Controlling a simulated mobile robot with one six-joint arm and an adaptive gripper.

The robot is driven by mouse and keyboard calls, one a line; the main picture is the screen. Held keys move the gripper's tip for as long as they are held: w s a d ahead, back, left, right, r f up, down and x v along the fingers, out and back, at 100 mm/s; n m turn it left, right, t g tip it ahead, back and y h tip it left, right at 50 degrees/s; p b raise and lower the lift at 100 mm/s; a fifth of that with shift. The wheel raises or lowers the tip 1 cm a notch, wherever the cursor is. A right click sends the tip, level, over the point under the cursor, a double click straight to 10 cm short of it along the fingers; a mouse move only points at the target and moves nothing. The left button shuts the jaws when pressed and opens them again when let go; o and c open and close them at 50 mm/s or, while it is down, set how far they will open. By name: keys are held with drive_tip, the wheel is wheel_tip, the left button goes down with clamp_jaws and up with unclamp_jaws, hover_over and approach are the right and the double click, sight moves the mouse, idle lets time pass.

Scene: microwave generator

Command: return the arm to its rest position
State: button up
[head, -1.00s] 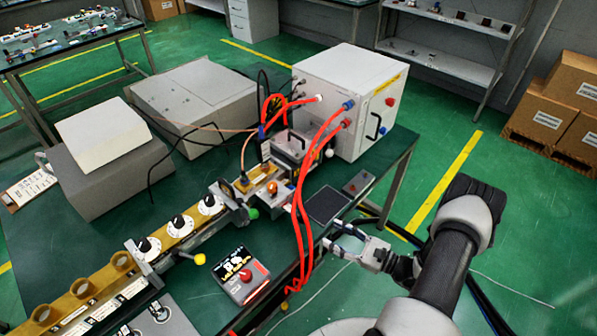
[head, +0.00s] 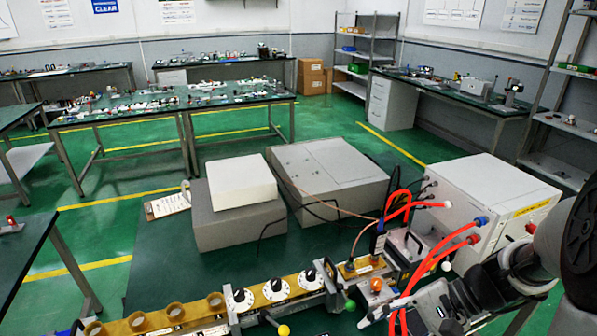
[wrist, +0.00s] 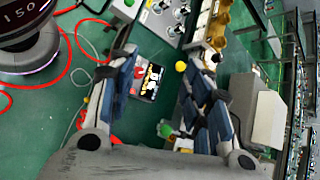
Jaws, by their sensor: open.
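My grey and black arm comes in from the right edge. In the wrist view the two fingers of my gripper (wrist: 160,78) stand apart with nothing held between them. A small control box with a red button (wrist: 148,82) shows beyond the gap, below the fingers.
The bench (head: 160,235) carries grey boxes (head: 240,223), a white cabinet (head: 475,200) and a brass waveguide with dials (head: 278,290). Red cables (head: 437,258) loop close to my gripper. Shelves (head: 565,150) stand at the right.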

drive_tip(key=s+a+r+n+t+h, duration=0.1)
drive_tip(key=s+r+n+t+h, duration=0.3)
drive_tip(key=s+r+n+h, duration=0.5)
drive_tip(key=shift+s+a+r+n+t+h, duration=0.35)
drive_tip(key=shift+s+r+n, duration=0.25)
drive_tip(key=shift+s+r, duration=0.6)
drive_tip(key=shift+s+a+f, duration=0.1)
drive_tip(key=shift+s+f, duration=0.05)
drive_tip(key=shift+f, duration=0.15)
